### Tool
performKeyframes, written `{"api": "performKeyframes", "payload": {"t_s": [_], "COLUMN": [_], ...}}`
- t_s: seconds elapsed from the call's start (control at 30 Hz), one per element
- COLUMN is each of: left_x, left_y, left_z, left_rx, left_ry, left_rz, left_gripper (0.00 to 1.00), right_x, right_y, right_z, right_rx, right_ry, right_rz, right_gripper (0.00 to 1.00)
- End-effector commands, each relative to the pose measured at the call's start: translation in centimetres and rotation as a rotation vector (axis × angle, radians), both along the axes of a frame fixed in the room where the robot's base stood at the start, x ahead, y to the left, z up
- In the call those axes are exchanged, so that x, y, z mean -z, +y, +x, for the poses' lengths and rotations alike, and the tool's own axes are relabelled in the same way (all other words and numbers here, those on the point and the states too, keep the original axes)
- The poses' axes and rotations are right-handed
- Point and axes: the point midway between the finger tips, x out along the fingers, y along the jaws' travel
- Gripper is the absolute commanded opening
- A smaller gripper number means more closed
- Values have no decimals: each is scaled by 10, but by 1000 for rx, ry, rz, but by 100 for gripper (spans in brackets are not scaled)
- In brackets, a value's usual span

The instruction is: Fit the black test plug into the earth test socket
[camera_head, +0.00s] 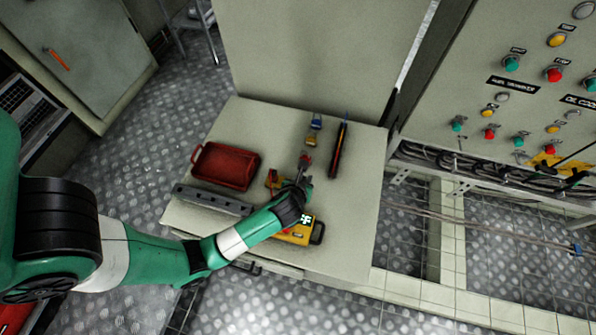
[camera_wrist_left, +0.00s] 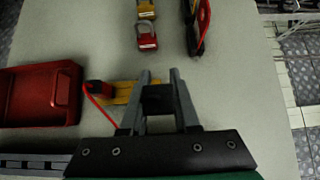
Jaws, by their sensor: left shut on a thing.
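My left gripper (camera_head: 302,182) is low over the grey bench top. Its fingers are shut on a dark block, the black test plug (camera_wrist_left: 158,98), in the left wrist view (camera_wrist_left: 161,76). A yellow piece (camera_wrist_left: 122,90) with a black and red part on it lies just left of and behind the fingers. A red lead (camera_wrist_left: 98,107) curves from that part toward the gripper. A yellow instrument (camera_head: 300,235) is partly hidden under my left wrist. I cannot pick out the earth test socket for certain. My right gripper is not in view.
A red tray (camera_head: 226,166) and a grey rail-like bar (camera_head: 213,200) lie left of the gripper. Padlocks, including a red one (camera_wrist_left: 147,43), stand beyond the fingertips. A black and red tester (camera_head: 338,150) lies to their right. A control panel (camera_head: 510,110) stands right of the bench.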

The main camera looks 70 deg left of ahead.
Motion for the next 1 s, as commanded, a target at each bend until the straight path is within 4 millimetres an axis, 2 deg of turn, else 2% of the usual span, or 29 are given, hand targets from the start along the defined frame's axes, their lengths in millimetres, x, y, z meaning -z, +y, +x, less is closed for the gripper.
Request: {"api": "performKeyframes", "payload": {"t_s": [0.03, 0.1, 0.2, 0.33, 0.57, 0.83, 1.0], "left_x": [-10, -18, -27, -35, -37, -18, -17], "left_y": [-19, -39, -61, -80, -88, -88, -88], "left_z": [1, 1, 0, 0, -1, -2, -1], "left_rx": [12, 11, 8, 4, -1, -1, -1], "left_ry": [-1, -1, 0, -1, 1, 1, 1], "left_rz": [0, 1, 1, 1, 0, 1, 0], "left_gripper": [0, 0, 0, 0, 0, 0, 0], "right_x": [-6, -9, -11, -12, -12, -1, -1], "right_y": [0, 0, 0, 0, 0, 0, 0], "right_z": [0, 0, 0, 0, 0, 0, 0], "right_rx": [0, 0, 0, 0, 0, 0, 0], "right_ry": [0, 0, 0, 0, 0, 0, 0], "right_rz": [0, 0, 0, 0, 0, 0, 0], "right_gripper": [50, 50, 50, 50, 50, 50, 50]}}
